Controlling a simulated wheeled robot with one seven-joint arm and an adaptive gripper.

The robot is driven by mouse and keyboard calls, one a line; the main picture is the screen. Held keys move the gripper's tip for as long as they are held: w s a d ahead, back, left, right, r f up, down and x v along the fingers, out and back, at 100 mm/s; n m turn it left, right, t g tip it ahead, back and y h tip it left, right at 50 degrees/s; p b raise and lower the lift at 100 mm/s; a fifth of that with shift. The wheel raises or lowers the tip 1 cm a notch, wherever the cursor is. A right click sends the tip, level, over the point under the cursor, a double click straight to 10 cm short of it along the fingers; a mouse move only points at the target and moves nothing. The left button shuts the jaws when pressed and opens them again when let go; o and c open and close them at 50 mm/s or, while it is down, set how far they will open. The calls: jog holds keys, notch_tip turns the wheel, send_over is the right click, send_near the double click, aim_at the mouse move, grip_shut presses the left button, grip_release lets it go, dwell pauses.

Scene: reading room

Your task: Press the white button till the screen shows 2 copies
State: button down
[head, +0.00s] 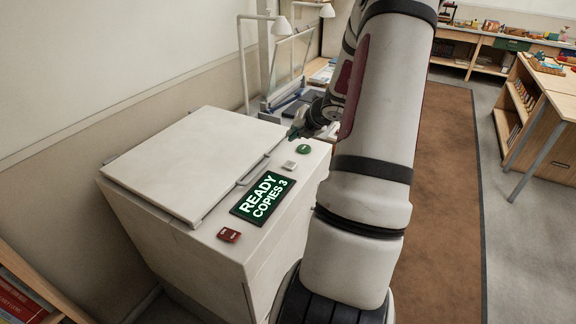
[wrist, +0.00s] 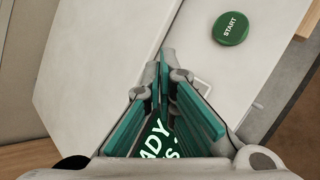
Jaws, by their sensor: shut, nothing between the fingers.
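The copier's screen (head: 262,199) is lit and reads READY, COPIES 3. Part of its lettering also shows in the wrist view (wrist: 153,143), behind the fingers. The white button (head: 289,165) is on the copier's top panel between the screen and the green button (head: 303,149). In the wrist view the green button (wrist: 231,28) is marked START. A pale square edge (wrist: 203,87), probably the white button, is partly hidden by my fingers there. My gripper (head: 292,136) is shut and empty, above the panel near the green and white buttons; I cannot tell its exact height.
The copier's pale lid (head: 195,160) is closed. A red switch (head: 229,235) is at the panel's near end. Desk lamps (head: 281,25) stand on a desk behind the copier. A brown rug (head: 440,200) covers clear floor to the right.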

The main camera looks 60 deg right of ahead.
aim_at(292, 163)
jog(key=shift+f+b, duration=3)
jog(key=shift+f, duration=0.95)
jog(key=shift+f+b, duration=0.3)
jog(key=shift+f, duration=0.1)
jog(key=shift+f+b, duration=0.4)
jog(key=shift+f, duration=0.1)
jog(key=shift+r+p, duration=0.75)
jog(key=shift+r, duration=0.2)
jog(key=shift+r+p, duration=2.05)
jog(key=shift+r, duration=0.5)
